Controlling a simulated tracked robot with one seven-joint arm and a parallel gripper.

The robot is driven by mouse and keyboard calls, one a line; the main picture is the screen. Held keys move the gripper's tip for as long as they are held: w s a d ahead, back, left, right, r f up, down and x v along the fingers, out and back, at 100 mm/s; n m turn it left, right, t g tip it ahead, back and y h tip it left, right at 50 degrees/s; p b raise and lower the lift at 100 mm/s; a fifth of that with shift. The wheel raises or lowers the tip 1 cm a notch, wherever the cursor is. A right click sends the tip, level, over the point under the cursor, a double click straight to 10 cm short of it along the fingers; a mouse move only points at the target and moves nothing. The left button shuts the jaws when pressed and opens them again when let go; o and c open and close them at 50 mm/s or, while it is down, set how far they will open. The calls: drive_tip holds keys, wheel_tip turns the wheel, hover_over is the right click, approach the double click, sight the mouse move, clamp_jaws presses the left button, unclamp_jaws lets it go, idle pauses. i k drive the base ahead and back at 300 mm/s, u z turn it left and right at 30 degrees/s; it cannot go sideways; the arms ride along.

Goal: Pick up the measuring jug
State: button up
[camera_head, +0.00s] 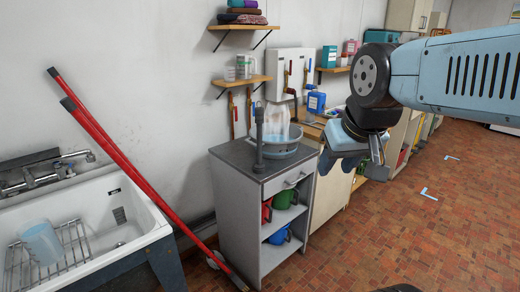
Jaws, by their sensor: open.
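A clear jug-like container (243,67) stands on the small wall shelf at upper centre and looks like the measuring jug. A translucent blue vessel (42,243) leans on the wire rack in the sink at lower left; I cannot tell whether it has measuring marks. My gripper (352,160) hangs in the air at right of centre, open, with nothing seen between its fingers. It is apart from both vessels, to the right of the wall shelf and lower in the picture. Part of my arm fills the upper right.
A grey-topped cabinet (224,153) holds a blue basin (292,152) with a clear bottle (278,122). Coloured jugs (284,199) stand on its shelves. Long red handles (130,170) lean between sink (152,222) and cabinet. The brick floor (410,230) at right is mostly clear.

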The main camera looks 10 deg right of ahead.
sight(38, 236)
drive_tip(key=k, duration=0.55)
drive_tip(key=z, duration=0.2)
drive_tip(key=i, duration=0.8)
drive_tip(key=z, duration=1.1)
drive_tip(key=i, duration=0.1)
drive_tip(key=u, duration=3.1)
drive_tip(key=k, duration=0.25)
